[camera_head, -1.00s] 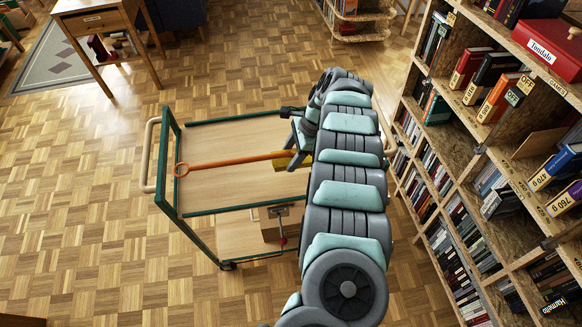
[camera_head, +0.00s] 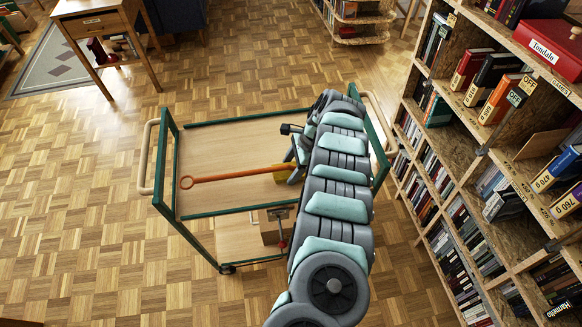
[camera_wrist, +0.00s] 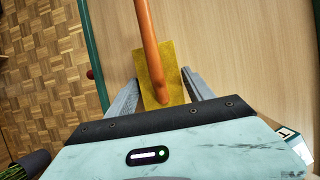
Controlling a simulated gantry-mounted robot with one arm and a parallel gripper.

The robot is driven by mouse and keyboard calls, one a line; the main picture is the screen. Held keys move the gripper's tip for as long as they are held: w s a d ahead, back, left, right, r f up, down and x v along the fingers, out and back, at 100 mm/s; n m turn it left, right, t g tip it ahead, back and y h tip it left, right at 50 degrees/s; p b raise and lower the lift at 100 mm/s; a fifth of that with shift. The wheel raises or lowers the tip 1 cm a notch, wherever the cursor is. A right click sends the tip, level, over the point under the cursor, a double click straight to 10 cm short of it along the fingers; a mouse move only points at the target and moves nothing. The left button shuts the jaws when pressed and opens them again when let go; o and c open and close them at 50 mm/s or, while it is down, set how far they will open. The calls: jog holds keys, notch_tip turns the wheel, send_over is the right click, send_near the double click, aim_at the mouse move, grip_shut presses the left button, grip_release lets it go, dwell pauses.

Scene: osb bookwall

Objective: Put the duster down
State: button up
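The duster has an orange handle (camera_head: 235,175) with a ring at its left end, and a yellow head (camera_head: 284,174). It lies level over the upper board of a green-framed trolley (camera_head: 225,150); whether it touches the board I cannot tell. In the wrist view, the two grey fingers of my gripper (camera_wrist: 161,76) stand on either side of the yellow head (camera_wrist: 168,65), their tips against its edges. The orange handle (camera_wrist: 147,40) runs away between them. In the head view my arm partly hides the gripper.
A brown box (camera_head: 270,232) sits on the trolley's lower board. A tall bookshelf (camera_head: 470,150) stands close on the right. A wooden desk (camera_head: 98,25) stands at the back left.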

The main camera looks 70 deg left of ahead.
jog(key=o, duration=0.3)
jog(key=shift+o, duration=0.2)
jog(key=shift+r, duration=0.15)
jog(key=p+v, duration=0.1)
jog(key=v, duration=1.1)
